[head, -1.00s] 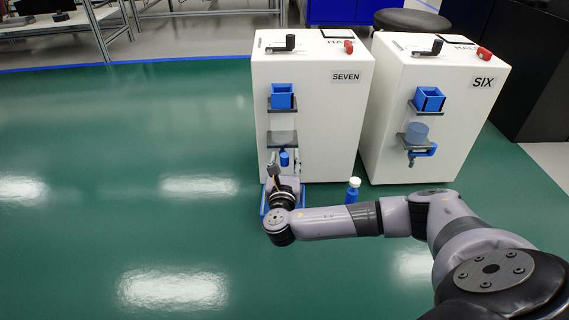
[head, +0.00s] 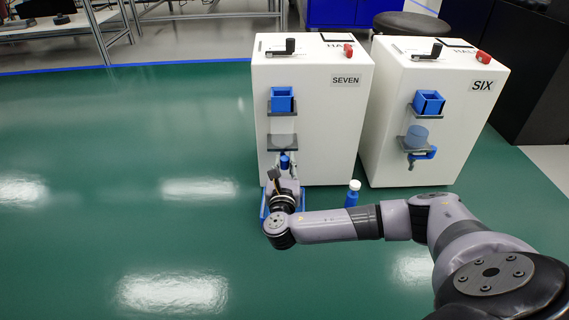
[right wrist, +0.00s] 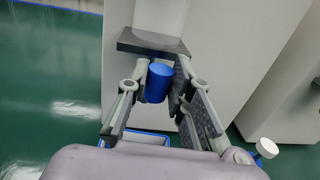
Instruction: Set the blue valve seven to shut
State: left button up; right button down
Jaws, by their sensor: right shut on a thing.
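The white cabinet SEVEN (head: 337,125) stands left of the white cabinet SIX (head: 445,130). The blue valve seven (head: 285,161) hangs below SEVEN's lower grey shelf (head: 283,142). In the right wrist view the valve's blue body (right wrist: 158,84) shows between the two fingers, just below the dark shelf edge. My right gripper (right wrist: 161,72) is shut on the valve, one finger on each side. In the head view the right gripper (head: 285,168) is low at SEVEN's front, partly hidden by its own wrist. The valve's handle direction is hidden. My left gripper is not in view.
A blue tray (head: 263,210) is on the green floor under my wrist. A blue bottle with a white cap (head: 352,194) stands right of it, close to my forearm. A blue square cup (head: 282,100) sits on SEVEN's upper shelf. Open floor lies to the left.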

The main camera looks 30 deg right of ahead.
jog(key=shift+s+d+f+n+t+y+p, duration=0.15)
jog(key=shift+d+n+t+y+p, duration=0.45)
jog(key=shift+n+y, duration=0.65)
jog(key=shift+s+d+r+n+t+y+p, duration=0.15)
jog(key=shift+d+n+t+y+p, duration=0.5)
jog(key=shift+y, duration=1.05)
jog(key=shift+s+d+f+n+t+y+p, duration=0.15)
jog(key=shift+d+n+t+y+p, duration=0.35)
jog(key=shift+n+y, duration=0.8)
jog(key=shift+y, duration=0.25)
jog(key=c, duration=1.4)
grip_release()
jog(key=s, duration=0.8)
jog(key=s+a, duration=0.1)
jog(key=s, duration=0.3)
